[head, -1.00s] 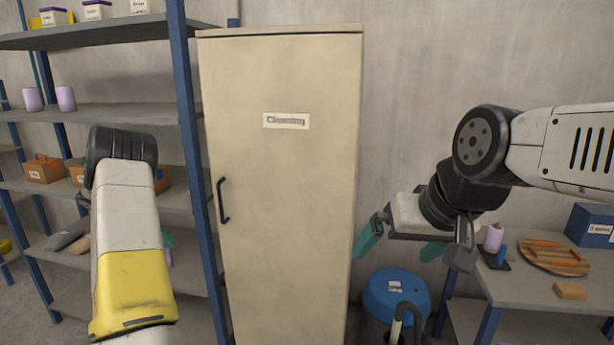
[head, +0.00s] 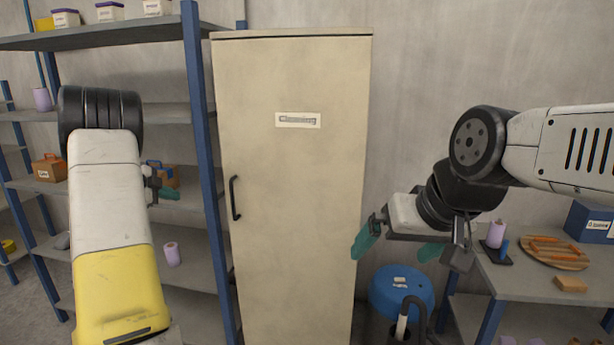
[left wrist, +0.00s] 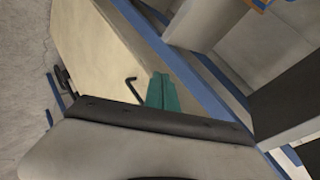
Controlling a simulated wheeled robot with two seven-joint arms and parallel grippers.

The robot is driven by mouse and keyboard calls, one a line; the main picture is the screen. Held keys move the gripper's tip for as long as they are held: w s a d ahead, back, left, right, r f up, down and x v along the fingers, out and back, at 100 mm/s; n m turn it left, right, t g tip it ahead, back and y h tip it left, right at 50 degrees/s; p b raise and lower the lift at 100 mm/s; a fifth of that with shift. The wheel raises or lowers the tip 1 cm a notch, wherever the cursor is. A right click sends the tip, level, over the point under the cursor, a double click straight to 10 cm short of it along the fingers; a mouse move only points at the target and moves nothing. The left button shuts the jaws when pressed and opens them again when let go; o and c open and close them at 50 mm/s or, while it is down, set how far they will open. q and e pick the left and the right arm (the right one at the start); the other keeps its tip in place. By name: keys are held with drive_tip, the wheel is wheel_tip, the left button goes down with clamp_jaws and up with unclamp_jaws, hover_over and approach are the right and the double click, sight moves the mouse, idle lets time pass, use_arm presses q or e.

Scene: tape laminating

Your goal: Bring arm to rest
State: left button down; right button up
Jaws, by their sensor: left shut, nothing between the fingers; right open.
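My left arm comes up in the left of the head view in front of the shelf rack. My left gripper (head: 163,191) shows small and partly hidden behind its own arm, beside the shelves. In the left wrist view its teal fingers (left wrist: 165,92) are together with nothing between them, and the cabinet lies beyond them. My right gripper (head: 396,243) hangs at the right of the cabinet, its teal fingers apart and empty. It is in front of the bare wall, left of the side table.
A beige cabinet (head: 297,180) labelled Cleaning stands shut in the middle. A blue-posted shelf rack (head: 203,150) with boxes and purple rolls is at left. A side table (head: 530,289) and a blue vacuum (head: 401,290) are at right.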

use_arm(q)
drive_tip(key=s+d+r+n+t+y, duration=0.25)
drive_tip(key=r+n, duration=0.25)
drive_tip(key=r, duration=0.5)
drive_tip(key=s+d+r+n+t+y, duration=0.15)
drive_tip(key=r+n+y, duration=0.3)
drive_tip(key=r, duration=0.55)
drive_tip(key=s+d+f+n+g+h, duration=0.1)
drive_tip(key=s+d+f+n+g, duration=0.1)
drive_tip(key=s+d, duration=0.6)
drive_tip(key=s+d+f+n+g+h, duration=0.2)
drive_tip(key=s+d+f, duration=0.3)
drive_tip(key=s, duration=1.1)
drive_tip(key=s+d+f+n+g+h, duration=0.2)
drive_tip(key=s+d+f+g, duration=0.1)
drive_tip(key=s+d, duration=0.8)
drive_tip(key=shift+s+f+n+g, duration=0.4)
drive_tip(key=shift+s+f, duration=0.1)
drive_tip(key=shift+s, duration=0.2)
